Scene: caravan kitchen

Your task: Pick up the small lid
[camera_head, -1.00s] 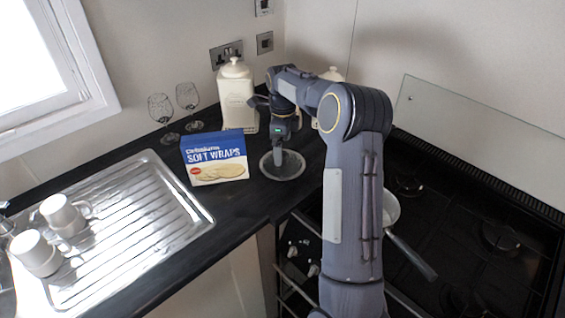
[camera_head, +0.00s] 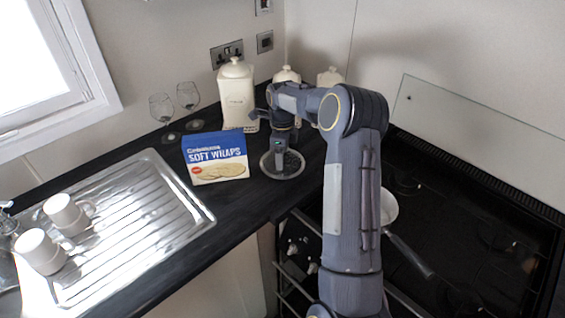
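The small lid (camera_head: 291,169) looks like a round, dark glass disc with a pale rim. It lies on the black worktop, right of the soft wraps box. My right gripper (camera_head: 280,160) points down over the middle of the lid, at or just above its centre. The fingers are small and seen edge-on, so I cannot tell whether they are open, shut or touching the lid's knob. My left gripper is not in view.
The blue soft wraps box (camera_head: 216,158) stands close left of the lid. Cream canisters (camera_head: 237,95) stand behind. Two wine glasses (camera_head: 162,107), a steel drainer (camera_head: 130,225) with white mugs (camera_head: 62,213), and a hob with a pan (camera_head: 389,207) are around.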

